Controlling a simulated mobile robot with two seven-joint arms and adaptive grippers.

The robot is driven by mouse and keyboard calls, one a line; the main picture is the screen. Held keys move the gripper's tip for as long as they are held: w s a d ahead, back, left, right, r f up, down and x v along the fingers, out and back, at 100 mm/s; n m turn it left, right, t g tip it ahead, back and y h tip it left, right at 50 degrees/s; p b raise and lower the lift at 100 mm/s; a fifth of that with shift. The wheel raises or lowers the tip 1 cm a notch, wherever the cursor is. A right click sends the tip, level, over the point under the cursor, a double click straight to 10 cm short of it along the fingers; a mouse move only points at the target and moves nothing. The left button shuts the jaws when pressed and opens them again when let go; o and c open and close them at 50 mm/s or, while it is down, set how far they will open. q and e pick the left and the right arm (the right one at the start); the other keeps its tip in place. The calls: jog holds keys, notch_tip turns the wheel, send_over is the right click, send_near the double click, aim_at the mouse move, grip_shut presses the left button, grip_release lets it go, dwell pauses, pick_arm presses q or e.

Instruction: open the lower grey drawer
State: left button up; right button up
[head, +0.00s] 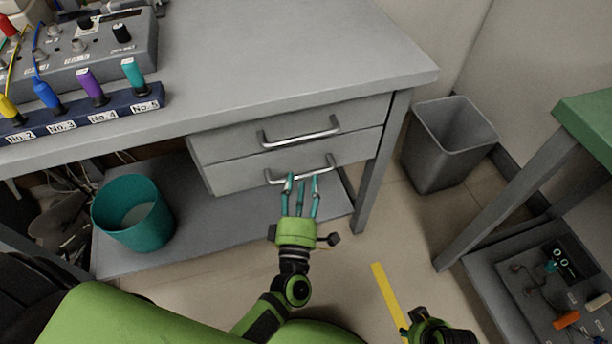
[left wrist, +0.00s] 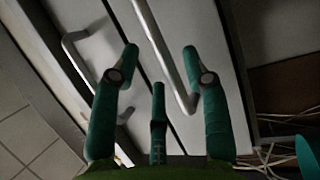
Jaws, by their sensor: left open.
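The lower grey drawer (head: 235,176) sits under the bench top, below the upper drawer (head: 230,145), and looks shut. Its metal bar handle (head: 328,160) runs across its front. My left gripper (head: 301,180) is open at this handle, its teal fingertips overlapping the bar in the head view. In the left wrist view, the handle bar (left wrist: 172,62) passes between the spread fingers (left wrist: 160,55). I cannot tell whether the fingers touch it. My right gripper (head: 432,328) shows only in part at the bottom edge; its fingers cannot be made out.
A teal bin (head: 133,212) stands on the lower shelf at left. A grey waste bin (head: 447,145) stands right of the bench leg (head: 382,160). A green-topped table (head: 590,115) is at far right. A yellow strip (head: 387,295) shows over the floor, which is clear before the drawers.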

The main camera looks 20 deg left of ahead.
aim_at(304, 174)
pick_arm(q)
jog(key=shift+x, duration=1.75)
jog(key=shift+c, duration=0.4)
grip_shut()
jog(key=shift+f, duration=0.1)
